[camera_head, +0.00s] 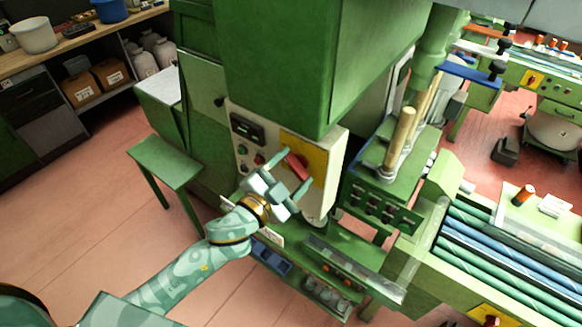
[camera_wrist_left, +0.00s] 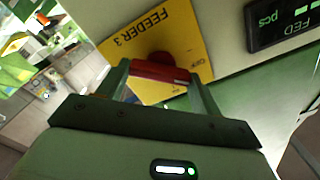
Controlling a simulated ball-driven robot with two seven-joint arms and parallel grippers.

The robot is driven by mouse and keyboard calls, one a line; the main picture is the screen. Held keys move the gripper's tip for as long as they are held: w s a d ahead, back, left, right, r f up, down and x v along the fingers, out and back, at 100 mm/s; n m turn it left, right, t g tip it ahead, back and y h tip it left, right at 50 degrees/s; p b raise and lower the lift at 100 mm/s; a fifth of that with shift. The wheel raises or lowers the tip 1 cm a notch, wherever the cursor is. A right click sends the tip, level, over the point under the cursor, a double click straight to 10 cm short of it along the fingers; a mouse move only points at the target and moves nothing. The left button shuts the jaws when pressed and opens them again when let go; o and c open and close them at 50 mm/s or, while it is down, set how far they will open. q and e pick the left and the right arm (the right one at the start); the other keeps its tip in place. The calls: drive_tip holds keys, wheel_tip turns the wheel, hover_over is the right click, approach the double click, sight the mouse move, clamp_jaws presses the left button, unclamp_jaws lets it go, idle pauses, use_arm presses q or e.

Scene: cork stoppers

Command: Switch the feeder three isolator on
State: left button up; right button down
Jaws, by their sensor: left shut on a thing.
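The feeder three isolator is a red handle (camera_head: 295,166) on a yellow plate (camera_head: 318,154) fixed to the green machine's cream panel. In the left wrist view the yellow plate (camera_wrist_left: 150,40) reads "FEEDER 3" and has a small "OFF" label near the handle. My left gripper (camera_head: 294,168) has a finger at each end of the red handle (camera_wrist_left: 160,72) and is shut on it. The handle lies across the picture between the fingers in the wrist view. Its round red hub shows behind it. My right gripper is not in view.
A dark display (camera_head: 247,129) and several buttons sit left of the plate. A green stool (camera_head: 165,160) stands at left. A wooden post (camera_head: 401,138) and a bed of green and blue rollers (camera_head: 510,265) are at right. Open floor lies at lower left.

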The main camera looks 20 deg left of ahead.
use_arm(q)
drive_tip(key=m, duration=0.4)
drive_tip(key=shift+m+p, duration=0.3)
drive_tip(key=shift+p, duration=0.05)
drive_tip(key=shift+f+m, duration=0.1)
drive_tip(key=shift+m, duration=2.5)
drive_tip(key=o, duration=1)
drive_tip(key=shift+d, duration=0.1)
drive_tip(key=shift+s, duration=0.1)
drive_tip(key=b+v, duration=0.5)
drive_tip(key=v, duration=1.1)
drive_tip(key=shift+s, duration=0.1)
